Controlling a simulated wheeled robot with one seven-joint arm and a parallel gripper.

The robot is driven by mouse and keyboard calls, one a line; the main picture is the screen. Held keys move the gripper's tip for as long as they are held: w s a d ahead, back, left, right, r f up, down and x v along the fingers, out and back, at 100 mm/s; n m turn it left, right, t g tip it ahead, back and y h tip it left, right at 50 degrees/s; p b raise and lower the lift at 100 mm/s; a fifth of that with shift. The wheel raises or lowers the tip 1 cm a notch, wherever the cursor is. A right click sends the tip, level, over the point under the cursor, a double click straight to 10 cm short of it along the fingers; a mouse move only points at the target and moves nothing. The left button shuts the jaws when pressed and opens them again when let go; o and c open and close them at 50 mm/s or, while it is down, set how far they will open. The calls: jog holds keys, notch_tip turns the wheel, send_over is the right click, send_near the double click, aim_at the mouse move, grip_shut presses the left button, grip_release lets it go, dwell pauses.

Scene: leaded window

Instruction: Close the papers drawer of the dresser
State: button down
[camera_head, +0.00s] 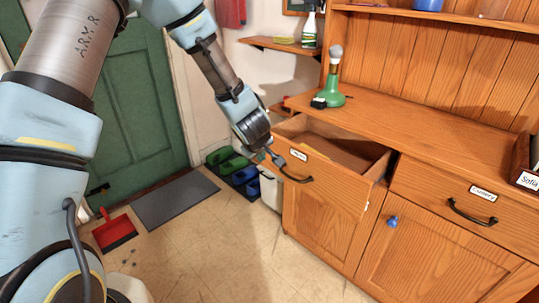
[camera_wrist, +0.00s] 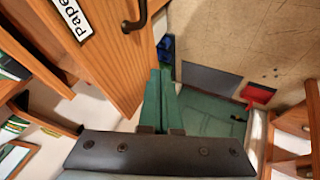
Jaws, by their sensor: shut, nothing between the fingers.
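The papers drawer (camera_head: 335,185) of the wooden dresser (camera_head: 450,130) is pulled open at the left, its inside showing behind the front panel. It has a small white label (camera_head: 298,155) and a dark curved handle (camera_head: 295,179). My gripper (camera_head: 275,157) is shut and empty by the left part of the drawer front, near the label and handle. In the wrist view, my green fingers (camera_wrist: 160,75) lie together beside the edge of the drawer front (camera_wrist: 115,65), with part of its label (camera_wrist: 70,15) and handle (camera_wrist: 138,15) showing. I cannot tell whether they touch it.
The cutlery drawer (camera_head: 440,192) to the right is shut. A grey mat (camera_head: 175,203), a red dustpan (camera_head: 114,232) and a boot tray (camera_head: 232,170) lie on the floor at left. Floor before the dresser is clear.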

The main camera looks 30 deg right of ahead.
aim_at(269, 156)
jog(key=w+d+f, duration=0.1)
jog(key=w+d+f+p, duration=0.1)
jog(key=d, duration=0.1)
jog(key=w+d+f+p, duration=0.1)
jog(key=shift+d+f, duration=0.25)
jog(key=shift+d, duration=0.15)
jog(key=shift+w+d+f, duration=0.1)
jog(key=shift+d, duration=0.3)
